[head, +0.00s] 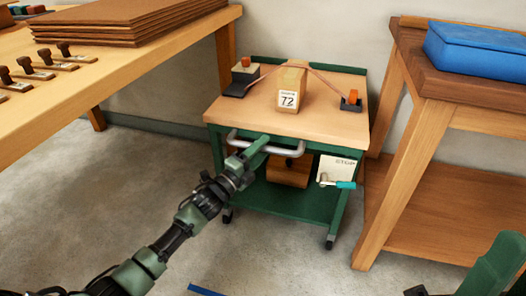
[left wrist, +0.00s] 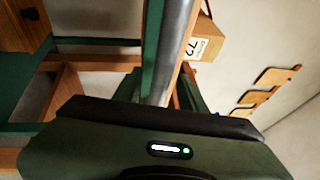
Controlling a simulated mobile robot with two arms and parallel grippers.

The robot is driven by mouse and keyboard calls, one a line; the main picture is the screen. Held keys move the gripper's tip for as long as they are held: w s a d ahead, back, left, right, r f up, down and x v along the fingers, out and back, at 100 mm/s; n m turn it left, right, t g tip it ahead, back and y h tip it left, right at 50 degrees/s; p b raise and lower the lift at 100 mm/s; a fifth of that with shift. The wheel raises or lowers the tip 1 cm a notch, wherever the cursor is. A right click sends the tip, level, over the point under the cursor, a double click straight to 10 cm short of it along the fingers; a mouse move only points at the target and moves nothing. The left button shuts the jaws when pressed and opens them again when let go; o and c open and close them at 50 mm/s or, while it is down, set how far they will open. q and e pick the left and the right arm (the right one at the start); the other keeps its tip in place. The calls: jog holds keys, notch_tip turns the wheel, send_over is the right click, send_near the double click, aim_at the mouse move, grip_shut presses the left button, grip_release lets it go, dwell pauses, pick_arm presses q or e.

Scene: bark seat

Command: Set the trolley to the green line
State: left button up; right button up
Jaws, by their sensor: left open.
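The trolley (head: 232,111) has a wooden top, a green frame, a green lower shelf and dark casters. It stands against the wall between two benches. Its grey handle bar (head: 292,152) sticks out at the front. My left gripper (head: 262,146) is open at the left part of this bar; I cannot tell if it touches. In the left wrist view the bar (left wrist: 174,45) runs down to the gripper's palm. A green part at the lower right (head: 497,268) seems to be my right arm or gripper; its jaws cannot be made out. No green line shows.
A block marked 72 (head: 291,88) and two corded, orange-topped pieces stand on the trolley. A STOP card (head: 337,168) and teal-gripped crank (head: 345,184) are at its front. A workbench (head: 150,70) is left, another bench (head: 405,60) right. A blue floor line (head: 205,290) lies in front.

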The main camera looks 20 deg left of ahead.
pick_arm(q)
jog(key=shift+w+d, duration=0.1)
jog(key=shift+w, duration=0.2)
grip_shut()
dwell(1.3)
